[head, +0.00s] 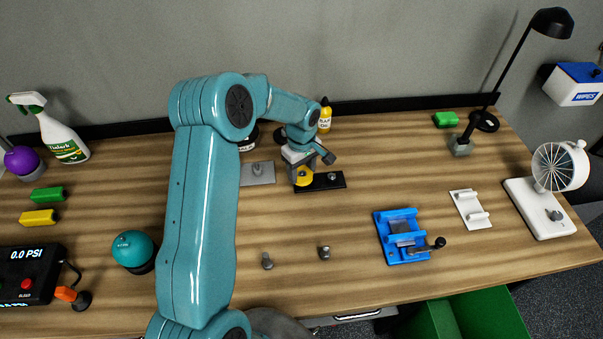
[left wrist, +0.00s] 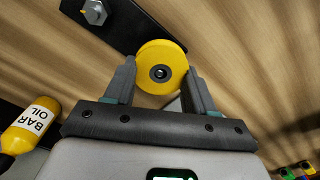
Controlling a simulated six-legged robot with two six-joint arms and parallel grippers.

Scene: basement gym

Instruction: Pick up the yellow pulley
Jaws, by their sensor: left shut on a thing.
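The yellow pulley (head: 304,176) is a small disc with a dark hole at its centre. In the left wrist view the pulley (left wrist: 161,68) sits between the two fingers of my left gripper (left wrist: 160,85), which is shut on it. In the head view my left gripper (head: 304,168) is at the left end of a black plate (head: 325,181) near the back of the bench. I cannot tell whether the pulley touches the plate. A metal bolt (left wrist: 94,11) stands on the plate. My right gripper is not in view.
A yellow bar oil bottle (head: 324,118) stands just behind my left gripper. A grey plate (head: 258,174) with a peg lies to its left. A blue vise (head: 402,236) and a white bracket (head: 469,209) are at the right. The bench front centre holds two small metal parts.

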